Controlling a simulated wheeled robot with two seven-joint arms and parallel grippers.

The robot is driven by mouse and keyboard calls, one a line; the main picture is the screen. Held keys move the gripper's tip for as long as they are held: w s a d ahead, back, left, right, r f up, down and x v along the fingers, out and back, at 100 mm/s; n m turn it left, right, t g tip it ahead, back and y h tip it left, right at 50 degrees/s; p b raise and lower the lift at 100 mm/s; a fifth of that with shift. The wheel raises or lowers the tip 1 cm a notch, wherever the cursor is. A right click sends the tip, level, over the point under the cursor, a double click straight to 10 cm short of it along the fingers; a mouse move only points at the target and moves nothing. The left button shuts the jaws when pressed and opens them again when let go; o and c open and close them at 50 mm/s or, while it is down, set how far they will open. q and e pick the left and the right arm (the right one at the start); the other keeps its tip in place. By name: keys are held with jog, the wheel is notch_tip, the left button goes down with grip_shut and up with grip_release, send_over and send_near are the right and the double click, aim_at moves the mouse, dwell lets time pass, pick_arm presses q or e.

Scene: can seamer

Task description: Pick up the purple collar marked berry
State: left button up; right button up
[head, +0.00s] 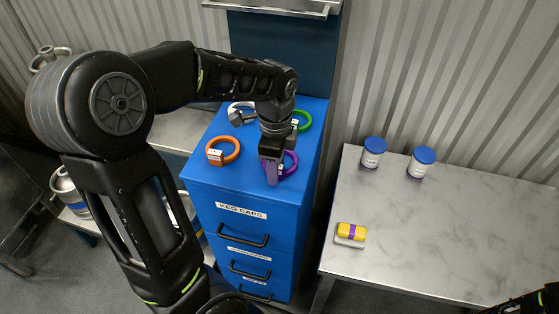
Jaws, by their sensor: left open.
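The purple collar (291,164) lies on top of the blue drawer cabinet, near its right front edge. My left gripper (271,172) points down at the collar's left side and hides part of it. The gripper is open; I cannot tell whether its fingers touch the collar. The collar's marking cannot be read from here. My right gripper is not in view; only a dark piece of my right arm shows at the bottom right corner.
On the blue cabinet (205,185) lie an orange collar (236,153), a green collar (306,121) and a white collar (233,107), partly hidden by my arm. The right table (450,230) holds two blue-lidded jars (373,152) and a yellow-purple block (350,232).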

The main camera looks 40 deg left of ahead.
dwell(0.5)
pick_arm(q)
grip_shut()
dwell(0.5)
